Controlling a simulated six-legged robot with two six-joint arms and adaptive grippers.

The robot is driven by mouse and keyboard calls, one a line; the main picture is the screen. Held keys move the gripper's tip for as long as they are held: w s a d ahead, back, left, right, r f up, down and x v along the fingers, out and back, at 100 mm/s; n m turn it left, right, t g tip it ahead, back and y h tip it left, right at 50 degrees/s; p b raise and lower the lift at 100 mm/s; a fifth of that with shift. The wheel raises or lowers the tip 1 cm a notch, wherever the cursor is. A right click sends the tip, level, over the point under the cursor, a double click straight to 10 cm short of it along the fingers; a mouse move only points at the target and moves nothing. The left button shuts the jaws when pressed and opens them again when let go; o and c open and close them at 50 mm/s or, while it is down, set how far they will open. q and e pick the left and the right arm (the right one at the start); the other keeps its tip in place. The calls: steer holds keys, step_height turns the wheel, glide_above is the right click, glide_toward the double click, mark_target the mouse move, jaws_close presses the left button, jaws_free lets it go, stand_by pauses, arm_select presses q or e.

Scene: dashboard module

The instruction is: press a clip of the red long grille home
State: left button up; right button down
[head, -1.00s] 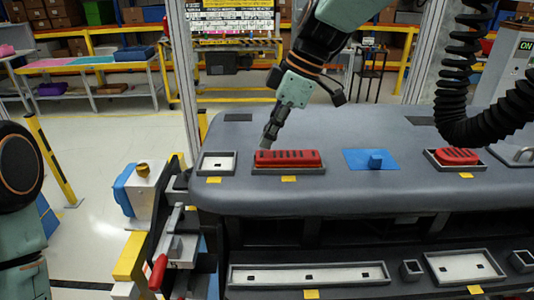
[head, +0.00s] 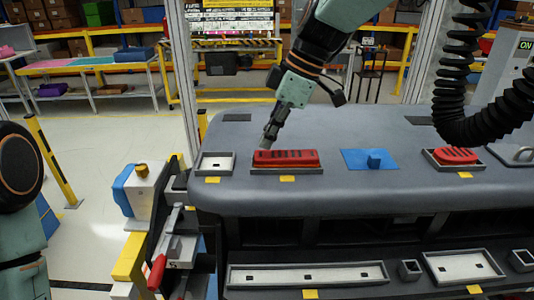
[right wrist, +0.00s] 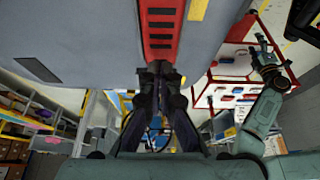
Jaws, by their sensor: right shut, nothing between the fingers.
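The red long grille (head: 286,158) lies in a shallow grey tray (head: 287,171) on the dashboard top, left of centre in the head view. It looks about level, and its dark slots face up. My right gripper (head: 268,143) is shut and empty. It points down at the left end of the grille, with its tips at or just above it; contact is unclear. In the right wrist view the shut fingers (right wrist: 160,68) meet at the near end of the grille (right wrist: 160,28). The clips are hidden. My left gripper is outside the head view; only its arm shows at the left edge.
A small grey tray (head: 215,163) stands left of the grille. A blue plate with a knob (head: 371,160) and a smaller red grille (head: 456,155) in a tray are to the right. Long empty trays (head: 307,275) lie on the lower shelf. A black coiled hose (head: 458,95) hangs at right.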

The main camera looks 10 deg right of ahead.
steer(key=shift+w+a+f, duration=0.1)
steer(key=shift+f, duration=0.15)
steer(key=shift+f, duration=0.15)
steer(key=shift+f+b, duration=0.2)
steer(key=shift+b, duration=0.15)
steer(key=shift+s+f+b, duration=0.2)
steer(key=shift+f+b, duration=0.1)
steer(key=shift+f, duration=0.25)
stand_by(0.8)
steer(key=shift+w+r+p, duration=0.2)
steer(key=shift+r+p, duration=0.85)
steer(key=shift+r, duration=0.2)
step_height(320, 180, up, 3)
steer(key=shift+s+r+p, duration=0.1)
steer(key=shift+s+p, duration=0.05)
steer(key=shift+p, duration=1)
step_height(320, 180, up, 3)
steer(key=shift+f+p, duration=0.2)
steer(key=shift+p, duration=0.85)
